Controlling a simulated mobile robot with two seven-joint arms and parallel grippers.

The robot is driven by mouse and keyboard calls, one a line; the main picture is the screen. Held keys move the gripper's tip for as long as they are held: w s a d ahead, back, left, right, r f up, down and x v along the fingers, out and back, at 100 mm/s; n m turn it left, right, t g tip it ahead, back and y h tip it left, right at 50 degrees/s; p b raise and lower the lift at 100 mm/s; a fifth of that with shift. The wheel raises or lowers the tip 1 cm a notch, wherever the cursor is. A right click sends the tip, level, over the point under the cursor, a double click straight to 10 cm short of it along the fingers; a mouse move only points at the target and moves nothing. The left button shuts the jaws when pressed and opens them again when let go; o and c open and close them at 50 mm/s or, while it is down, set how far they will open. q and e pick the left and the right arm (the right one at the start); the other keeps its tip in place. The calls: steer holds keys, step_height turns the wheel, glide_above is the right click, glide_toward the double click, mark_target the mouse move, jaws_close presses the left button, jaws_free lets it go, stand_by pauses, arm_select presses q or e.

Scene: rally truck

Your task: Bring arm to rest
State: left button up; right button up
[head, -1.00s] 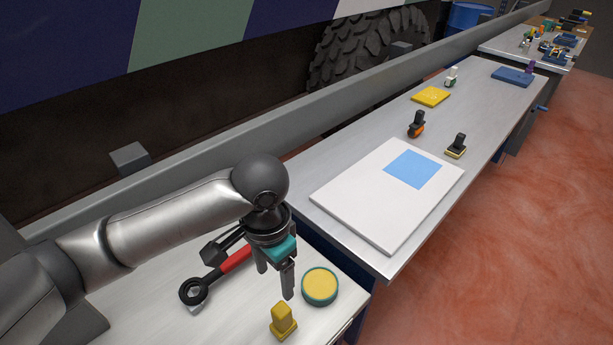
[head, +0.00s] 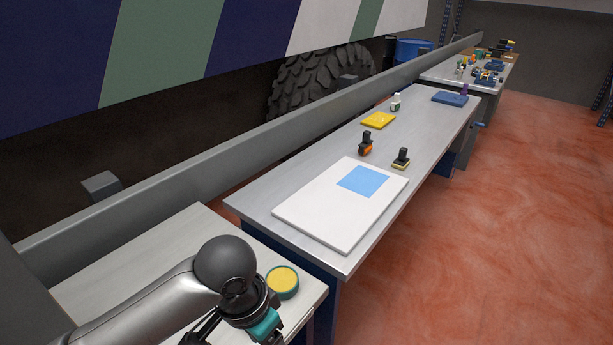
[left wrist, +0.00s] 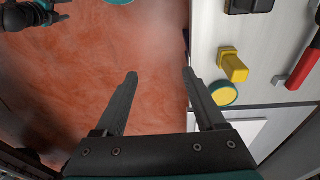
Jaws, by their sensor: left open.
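My left arm comes in from the lower left of the head view, and its gripper is mostly cut off by the bottom edge. In the left wrist view my left gripper (left wrist: 158,80) is open, with two dark fingers apart and nothing between them. The fingers point over the red floor and the edge of the near bench.
The near bench (head: 130,255) holds a teal tin with a yellow top (head: 283,281), a yellow block (left wrist: 233,66) and a red-handled tool (left wrist: 302,68). A second bench bears a white board (head: 315,222) and small tools. A grey rail (head: 200,185) runs behind. Red floor (head: 480,250) is clear at right.

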arm_select(q)
steer(key=s+d+f+n+t+h, duration=0.2)
steer(key=s+d, duration=0.1)
steer(key=s, duration=0.1)
steer(key=s+a+f+n+y, duration=0.4)
steer(key=s+a, duration=0.5)
steer(key=a, duration=0.4)
step_height(320, 180, down, 28)
steer(key=s+b, duration=0.1)
steer(key=b, duration=0.6)
steer(key=s+a+f+b, duration=0.1)
steer(key=s+f+b, duration=0.2)
steer(key=s+f, duration=0.4)
steer(key=s+a+f+g+b, duration=0.1)
steer(key=s+f+b, duration=0.2)
steer(key=s+f, duration=0.5)
step_height(320, 180, down, 6)
steer(key=shift+a+f+g+b, duration=0.1)
steer(key=shift+a+g+b, duration=0.05)
steer(key=shift+g+b, duration=0.2)
arm_select(e)
step_height(320, 180, down, 14)
steer(key=shift+w+a+r, duration=0.15)
steer(key=shift+w+a, duration=0.05)
steer(key=shift+w, duration=0.15)
